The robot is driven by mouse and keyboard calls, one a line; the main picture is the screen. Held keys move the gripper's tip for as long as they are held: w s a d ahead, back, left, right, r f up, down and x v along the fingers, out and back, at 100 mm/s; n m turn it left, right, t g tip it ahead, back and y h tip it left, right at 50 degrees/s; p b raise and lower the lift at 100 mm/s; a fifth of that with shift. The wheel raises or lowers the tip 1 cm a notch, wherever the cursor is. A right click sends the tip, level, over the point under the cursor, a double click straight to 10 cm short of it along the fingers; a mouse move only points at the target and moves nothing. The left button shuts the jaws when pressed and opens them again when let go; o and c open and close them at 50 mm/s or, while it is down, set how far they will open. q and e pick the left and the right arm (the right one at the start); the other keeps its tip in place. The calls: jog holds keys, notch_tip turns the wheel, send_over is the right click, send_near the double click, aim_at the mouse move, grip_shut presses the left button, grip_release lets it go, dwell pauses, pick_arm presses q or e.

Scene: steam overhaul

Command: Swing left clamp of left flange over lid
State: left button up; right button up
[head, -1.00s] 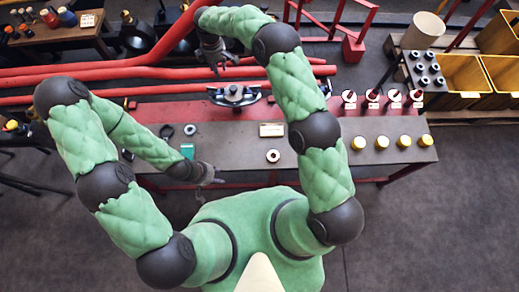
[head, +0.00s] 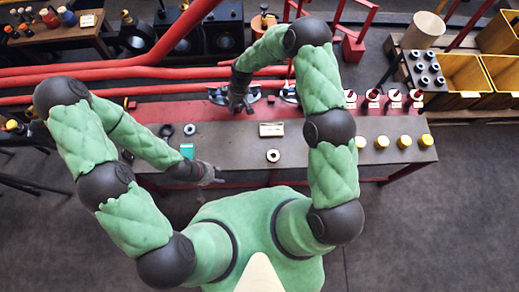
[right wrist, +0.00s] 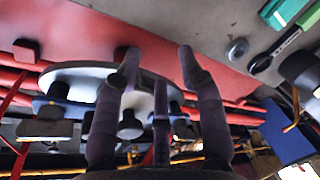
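The left flange (head: 219,97) sits at the back of the bench on a red surface, with dark clamps at its sides. My right gripper (head: 238,108) is over it and hides its middle, so the left clamp's exact position cannot be told. In the right wrist view a pale round disc (right wrist: 75,74) lies beyond the spread, empty-looking fingers of the right gripper (right wrist: 158,62). A dark blue clamp-like part (right wrist: 52,108) shows at its edge. A second flange (head: 289,94) is partly behind my right arm. My left gripper (head: 217,181) hangs by the bench's front edge, too small to read.
Red pipes (head: 130,74) run behind the bench. The front middle of the bench is mostly clear.

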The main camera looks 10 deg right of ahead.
jog(key=s+f+m, duration=0.1)
jog(key=s, duration=0.2)
jog(key=s+d+f+m, duration=0.1)
jog(key=s+m, duration=0.1)
jog(key=s, duration=0.2)
jog(key=s+d+f+m+y, duration=0.1)
jog(key=s+f+m, duration=0.1)
jog(key=s, duration=0.1)
jog(key=shift+s+d, duration=0.25)
jog(key=shift+s, duration=0.1)
jog(key=s+m, duration=0.1)
jog(key=s, duration=0.2)
jog(key=s+d+m, duration=0.1)
jog(key=s+m, duration=0.1)
jog(key=s, duration=0.1)
jog(key=s+d+m, duration=0.1)
jog(key=s, duration=0.3)
jog(key=shift+d+f+m+t, duration=0.2)
jog(key=shift+m+t, duration=0.1)
jog(key=shift+m, duration=0.1)
jog(key=shift+s+d+r+m, duration=0.15)
jog(key=shift+s+m, duration=0.15)
jog(key=shift+s, duration=0.25)
jog(key=s, duration=0.1)
jog(key=s+m, duration=0.1)
jog(key=s, duration=0.1)
jog(key=s+d+r+m, duration=0.1)
jog(key=shift+s+d, duration=0.1)
jog(key=shift+s, duration=0.2)
